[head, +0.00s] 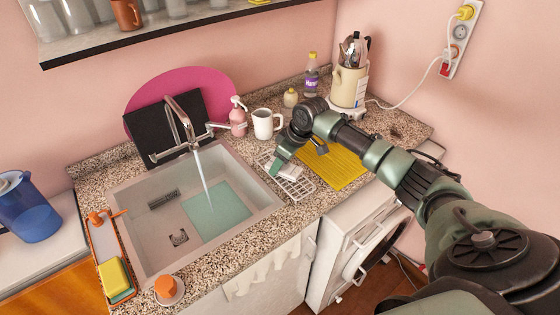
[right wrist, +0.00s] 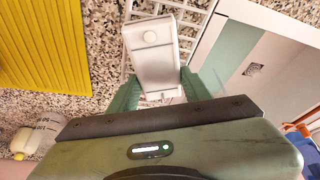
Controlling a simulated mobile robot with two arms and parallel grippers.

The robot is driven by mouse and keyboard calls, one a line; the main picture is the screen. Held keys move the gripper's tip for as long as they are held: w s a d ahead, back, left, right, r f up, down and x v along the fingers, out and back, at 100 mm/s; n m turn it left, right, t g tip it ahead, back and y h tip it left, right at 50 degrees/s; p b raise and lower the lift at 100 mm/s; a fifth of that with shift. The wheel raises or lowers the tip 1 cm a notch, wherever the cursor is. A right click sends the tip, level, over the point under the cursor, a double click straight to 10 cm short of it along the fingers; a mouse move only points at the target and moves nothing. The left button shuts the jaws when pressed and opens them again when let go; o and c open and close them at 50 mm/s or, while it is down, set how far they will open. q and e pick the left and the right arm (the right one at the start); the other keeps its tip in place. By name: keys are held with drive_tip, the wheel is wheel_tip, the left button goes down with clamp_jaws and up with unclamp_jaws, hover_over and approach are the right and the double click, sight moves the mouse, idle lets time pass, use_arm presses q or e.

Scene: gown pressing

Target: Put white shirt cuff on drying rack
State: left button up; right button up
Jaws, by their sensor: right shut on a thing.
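The white shirt cuff (right wrist: 153,50), a pale band with a round button, is held between the green fingers of my right gripper (right wrist: 157,88) in the right wrist view. White wires of the drying rack (right wrist: 191,22) show behind and beside the cuff. In the head view, the small white wire rack (head: 298,189) lies on the counter right of the sink, and my right gripper (head: 279,163) points down over its left end. Whether the cuff touches the wires cannot be told. My left gripper is not in view.
The sink (head: 130,222) with a running tap (head: 180,125) is left of the rack. A ribbed yellow mat (head: 340,170) lies right of it. A white mug (head: 264,124), a pink soap bottle (head: 238,117) and a utensil crock (head: 348,86) stand behind.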

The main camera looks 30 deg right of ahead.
sight(293, 171)
drive_tip(key=shift+f, duration=0.1)
drive_tip(key=o, duration=1.3)
drive_tip(key=shift+o, duration=0.2)
drive_tip(key=b+v, duration=0.2)
drive_tip(key=v, duration=1)
drive_tip(key=shift+r, duration=0.2)
drive_tip(key=shift+f, duration=0.1)
